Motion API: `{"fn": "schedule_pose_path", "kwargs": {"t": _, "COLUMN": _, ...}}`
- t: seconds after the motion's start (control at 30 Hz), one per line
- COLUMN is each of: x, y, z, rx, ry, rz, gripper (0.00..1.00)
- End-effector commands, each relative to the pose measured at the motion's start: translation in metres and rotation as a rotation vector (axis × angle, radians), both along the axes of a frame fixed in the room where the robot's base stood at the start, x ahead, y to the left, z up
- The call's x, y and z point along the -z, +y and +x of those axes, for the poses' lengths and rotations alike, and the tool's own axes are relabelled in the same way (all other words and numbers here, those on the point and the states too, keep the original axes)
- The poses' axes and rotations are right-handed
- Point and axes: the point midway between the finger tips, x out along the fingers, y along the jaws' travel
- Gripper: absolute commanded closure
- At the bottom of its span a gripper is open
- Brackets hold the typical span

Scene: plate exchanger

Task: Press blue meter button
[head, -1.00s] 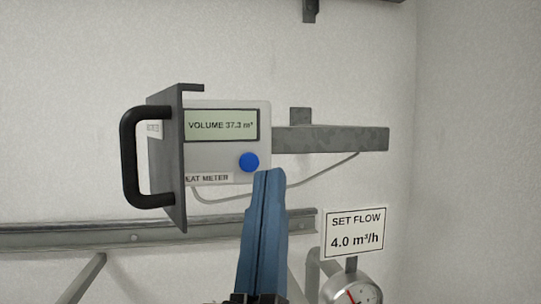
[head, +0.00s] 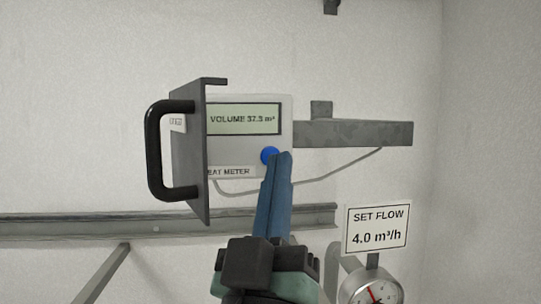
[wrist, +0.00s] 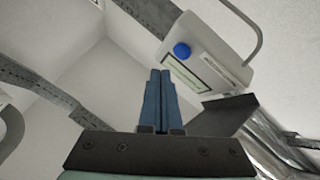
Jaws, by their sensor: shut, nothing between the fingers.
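The heat meter (head: 235,145) is a pale box on the wall with a display (head: 243,119) reading VOLUME 37.3 m³. Its round blue button (head: 268,155) sits below the display at the right, partly hidden by my gripper's tip in the head view. My gripper (head: 281,156) has blue fingers that are shut and empty, pointing up toward the button. In the wrist view the blue button (wrist: 182,50) shows above and to the right of the fingertips (wrist: 160,74), with a visible gap in that picture. I cannot tell from the head view how deep the gap is.
A grey plate (head: 190,150) with a black handle (head: 154,150) stands at the meter's left side. A bracket (head: 355,133) runs right of it, with a cable below. A rail (head: 110,227), a SET FLOW 4.0 m³/h sign (head: 377,230) and a gauge (head: 372,292) are lower down.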

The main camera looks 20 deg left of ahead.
Motion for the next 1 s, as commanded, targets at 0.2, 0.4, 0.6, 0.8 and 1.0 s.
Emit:
{"fn": "schedule_pose_path", "kwargs": {"t": 0.2, "x": 0.0, "y": 0.009, "z": 0.013, "rx": 0.0, "ry": -0.001, "rz": -0.001, "gripper": 1.0}}
{"fn": "schedule_pose_path", "kwargs": {"t": 0.4, "x": 0.0, "y": 0.01, "z": 0.015, "rx": 0.0, "ry": -0.001, "rz": -0.001, "gripper": 1.0}}
{"fn": "schedule_pose_path", "kwargs": {"t": 0.6, "x": 0.0, "y": 0.01, "z": 0.014, "rx": 0.0, "ry": -0.001, "rz": -0.001, "gripper": 1.0}}
{"fn": "schedule_pose_path", "kwargs": {"t": 0.8, "x": 0.0, "y": 0.01, "z": 0.014, "rx": 0.0, "ry": -0.001, "rz": 0.0, "gripper": 1.0}}
{"fn": "schedule_pose_path", "kwargs": {"t": 1.0, "x": 0.0, "y": 0.01, "z": 0.014, "rx": 0.0, "ry": -0.001, "rz": 0.0, "gripper": 1.0}}
